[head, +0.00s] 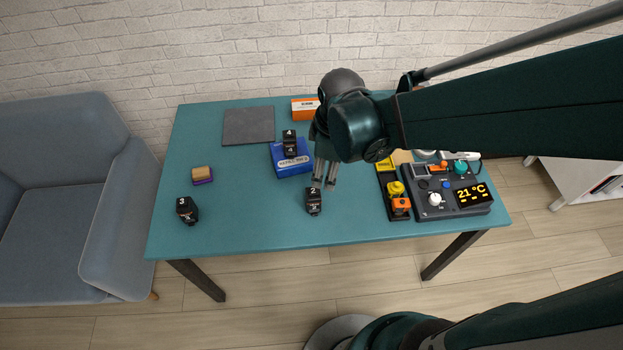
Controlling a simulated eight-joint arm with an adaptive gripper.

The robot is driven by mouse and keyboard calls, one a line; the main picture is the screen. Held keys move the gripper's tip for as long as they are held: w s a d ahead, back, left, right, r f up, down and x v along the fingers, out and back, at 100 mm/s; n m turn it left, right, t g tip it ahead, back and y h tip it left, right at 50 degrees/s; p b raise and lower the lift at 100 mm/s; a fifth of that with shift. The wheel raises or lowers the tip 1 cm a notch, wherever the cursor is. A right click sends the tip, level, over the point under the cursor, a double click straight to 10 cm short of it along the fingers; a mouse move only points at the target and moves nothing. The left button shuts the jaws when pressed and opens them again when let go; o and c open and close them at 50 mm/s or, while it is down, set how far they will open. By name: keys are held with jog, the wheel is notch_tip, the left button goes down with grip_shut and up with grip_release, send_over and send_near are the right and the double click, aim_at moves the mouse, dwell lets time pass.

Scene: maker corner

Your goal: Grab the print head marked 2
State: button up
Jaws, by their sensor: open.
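The print head marked 2 (313,203) is a small black block with a white numeral, standing on the teal table near its front middle. My gripper (324,187) is open and points down just behind and slightly right of it; the fingertips look close to its top. I cannot tell whether they touch it. Another black print head marked 3 (187,210) stands at the table's left. One marked 4 (290,143) sits on a blue box (292,170) behind my gripper.
A control box (452,190) with a lit display stands at the right, beside a black tray with yellow and orange parts (398,200). A grey mat (248,125) and an orange box (304,108) lie at the back. A small sponge-like block (202,174) is at the left.

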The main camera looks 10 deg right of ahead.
aim_at(313, 193)
jog(key=a+f+n, duration=0.1)
jog(key=f, duration=0.1)
jog(key=a+f+n+g, duration=0.1)
jog(key=f, duration=0.2)
jog(key=a+f+n+b, duration=0.1)
jog(key=a+f+n, duration=0.1)
jog(key=shift+f+g, duration=0.3)
jog(key=shift+f, duration=0.1)
jog(key=shift+d+f, duration=0.1)
jog(key=shift+f+b, duration=0.45)
jog(key=shift+f, duration=0.75)
jog(key=shift+f, duration=0.1)
jog(key=shift+d+f+b, duration=0.1)
jog(key=shift+f+b, duration=0.75)
jog(key=shift+f, duration=1.65)
jog(key=c, duration=1.1)
